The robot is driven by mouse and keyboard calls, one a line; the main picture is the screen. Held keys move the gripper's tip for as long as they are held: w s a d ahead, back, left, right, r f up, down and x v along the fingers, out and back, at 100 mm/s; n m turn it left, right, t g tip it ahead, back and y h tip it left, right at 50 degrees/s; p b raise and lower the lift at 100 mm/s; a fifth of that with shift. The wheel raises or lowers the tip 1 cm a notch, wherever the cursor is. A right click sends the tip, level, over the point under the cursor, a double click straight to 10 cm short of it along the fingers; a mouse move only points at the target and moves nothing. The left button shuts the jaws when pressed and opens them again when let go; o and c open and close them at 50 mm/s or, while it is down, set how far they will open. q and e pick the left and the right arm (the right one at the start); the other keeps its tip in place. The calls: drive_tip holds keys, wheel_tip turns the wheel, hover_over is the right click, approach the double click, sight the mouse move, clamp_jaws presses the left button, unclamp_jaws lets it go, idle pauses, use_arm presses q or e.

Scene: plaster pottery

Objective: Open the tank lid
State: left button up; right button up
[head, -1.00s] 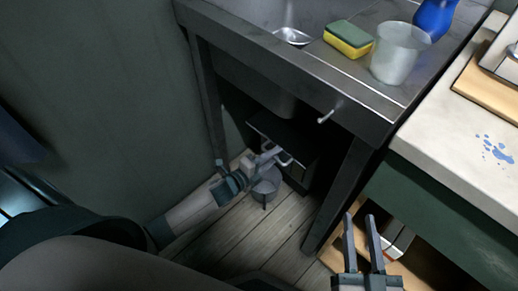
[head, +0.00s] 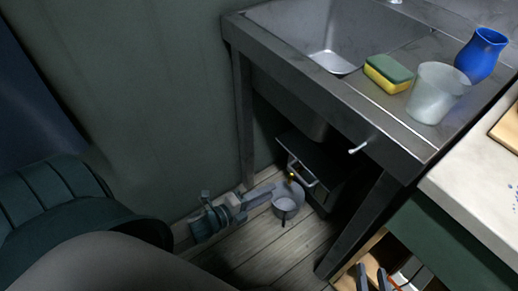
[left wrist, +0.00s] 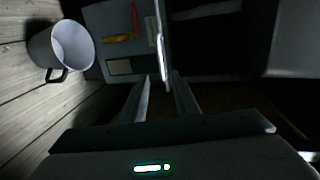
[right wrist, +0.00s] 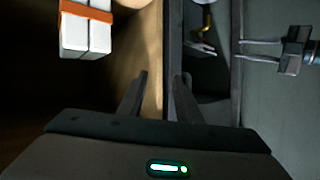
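The tank is a dark box (head: 318,160) under the sink, with a pale bar handle (head: 303,174) at its front. In the left wrist view the bright handle (left wrist: 160,45) lies beyond my fingertips, beside a grey panel (left wrist: 105,18) with red and yellow marks. My left gripper (head: 272,190) is low by the floor, left of the tank, its fingers apart and empty, not touching the handle. A grey mug-like pot (head: 288,206) stands beside its fingertips and shows in the left wrist view (left wrist: 70,45). The lid looks shut. My right gripper (head: 372,272) is open and empty.
The sink counter (head: 400,125) overhangs the tank, with a dark leg (head: 362,225) to its right. A sponge (head: 388,74), a translucent cup (head: 437,93) and a blue vase (head: 481,54) stand on top. Wooden floor (head: 265,250) is clear in front.

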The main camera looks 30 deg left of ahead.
use_arm(q)
drive_tip(key=shift+v, duration=1.3)
use_arm(e)
drive_tip(key=shift+s+d+f, duration=0.2)
drive_tip(key=shift+f, duration=0.2)
